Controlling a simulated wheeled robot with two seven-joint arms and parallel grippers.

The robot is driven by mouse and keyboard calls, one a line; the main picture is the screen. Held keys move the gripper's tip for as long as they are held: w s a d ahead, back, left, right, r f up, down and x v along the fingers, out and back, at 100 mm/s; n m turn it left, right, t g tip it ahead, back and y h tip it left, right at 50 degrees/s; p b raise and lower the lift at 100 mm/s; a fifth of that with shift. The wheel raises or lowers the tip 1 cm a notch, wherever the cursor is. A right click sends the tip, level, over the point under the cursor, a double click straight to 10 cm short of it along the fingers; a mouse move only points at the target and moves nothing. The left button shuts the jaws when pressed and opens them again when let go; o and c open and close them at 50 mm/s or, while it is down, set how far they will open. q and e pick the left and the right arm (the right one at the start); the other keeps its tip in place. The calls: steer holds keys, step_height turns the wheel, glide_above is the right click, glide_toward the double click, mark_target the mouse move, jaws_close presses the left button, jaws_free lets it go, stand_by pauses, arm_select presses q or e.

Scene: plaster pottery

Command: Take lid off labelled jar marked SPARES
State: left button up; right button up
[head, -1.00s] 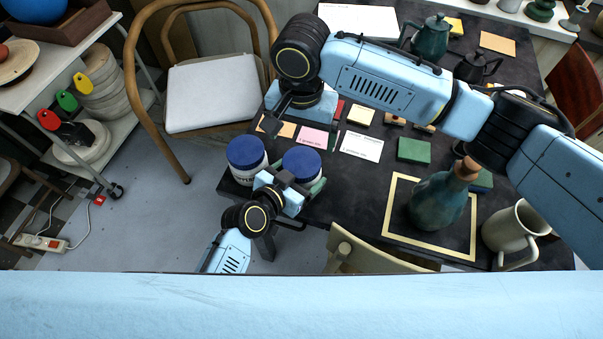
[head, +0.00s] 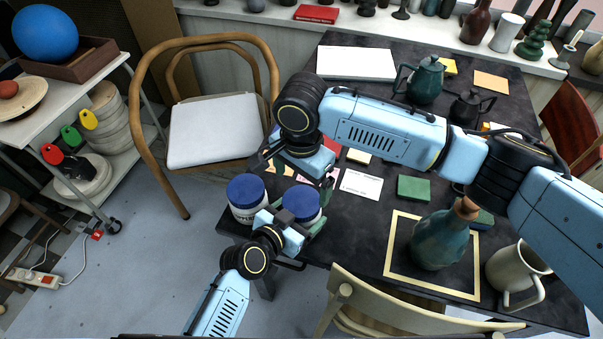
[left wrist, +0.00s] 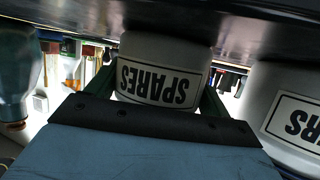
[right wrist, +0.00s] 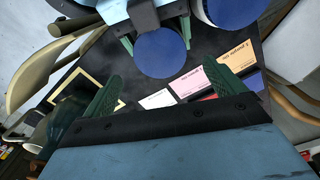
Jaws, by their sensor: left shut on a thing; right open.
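The SPARES jar (left wrist: 158,88) is white with a black-framed label, shown upside down in the left wrist view. My left gripper (left wrist: 160,95) is shut on its body, one green finger on each side. In the head view the jar's blue lid (head: 301,202) is on. The lid also shows from above in the right wrist view (right wrist: 160,52). My right gripper (head: 298,178) is open and empty, above and behind the lid. Its green fingers stand wide apart in the right wrist view (right wrist: 160,95), with the lid beyond them. The SPARES label is hidden in the head view.
A second blue-lidded white jar (head: 246,193) stands close left of the SPARES jar, near the table's left edge. Cards (head: 361,185) and a green block (head: 413,189) lie to the right. A teal bottle (head: 440,240) stands in a yellow-outlined square. A chair (head: 350,290) backs the front edge.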

mark_target(302, 201)
step_height(302, 201, down, 6)
steer(key=shift+f, duration=0.1)
stand_by(0.4)
steer(key=c, duration=1)
steer(key=n, duration=0.7)
steer(key=o, duration=1.1)
